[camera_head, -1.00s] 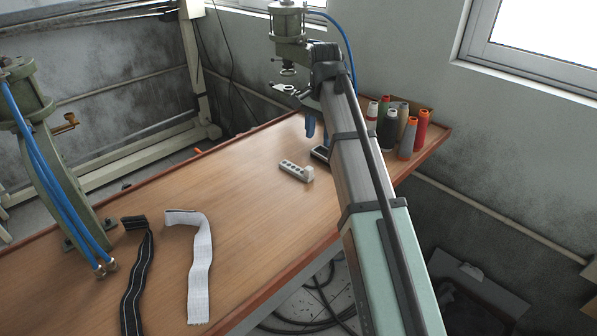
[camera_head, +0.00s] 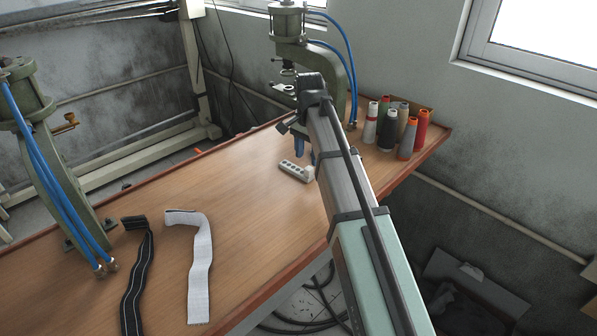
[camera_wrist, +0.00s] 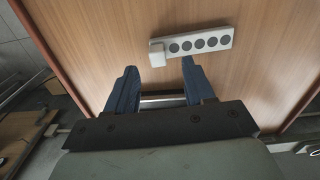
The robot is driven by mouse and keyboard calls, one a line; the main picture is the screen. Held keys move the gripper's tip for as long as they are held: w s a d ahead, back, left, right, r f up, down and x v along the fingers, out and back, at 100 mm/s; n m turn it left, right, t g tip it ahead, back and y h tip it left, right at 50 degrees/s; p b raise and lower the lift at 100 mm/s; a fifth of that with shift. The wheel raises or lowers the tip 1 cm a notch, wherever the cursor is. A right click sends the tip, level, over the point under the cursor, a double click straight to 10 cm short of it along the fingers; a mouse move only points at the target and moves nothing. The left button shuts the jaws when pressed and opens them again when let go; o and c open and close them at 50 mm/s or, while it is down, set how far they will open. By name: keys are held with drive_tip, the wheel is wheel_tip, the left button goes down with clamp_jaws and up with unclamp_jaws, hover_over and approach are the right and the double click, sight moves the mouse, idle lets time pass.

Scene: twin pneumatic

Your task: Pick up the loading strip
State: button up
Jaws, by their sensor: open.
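The loading strip (camera_head: 291,170) is a short pale grey bar with a row of several dark round spots and a raised white block at one end. It lies on the wooden table (camera_head: 250,215). In the wrist view the strip (camera_wrist: 205,41) lies beyond the fingertips, with its white block roughly ahead of the gap between them. My gripper (camera_wrist: 160,68) is open, with two blue fingers apart and nothing between them. In the head view my gripper (camera_head: 299,148) hangs close to the strip, and the arm hides part of that area.
Several thread spools (camera_head: 390,128) stand at the table's far right. A green pneumatic press (camera_head: 290,45) stands behind my gripper, and another press (camera_head: 45,160) is at the left. A black strap (camera_head: 138,270) and a white strap (camera_head: 200,265) lie on the left part of the table.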

sight(309, 168)
drive_tip(key=shift+d+f, duration=0.2)
drive_tip(key=shift+f, duration=2.4)
clamp_jaws()
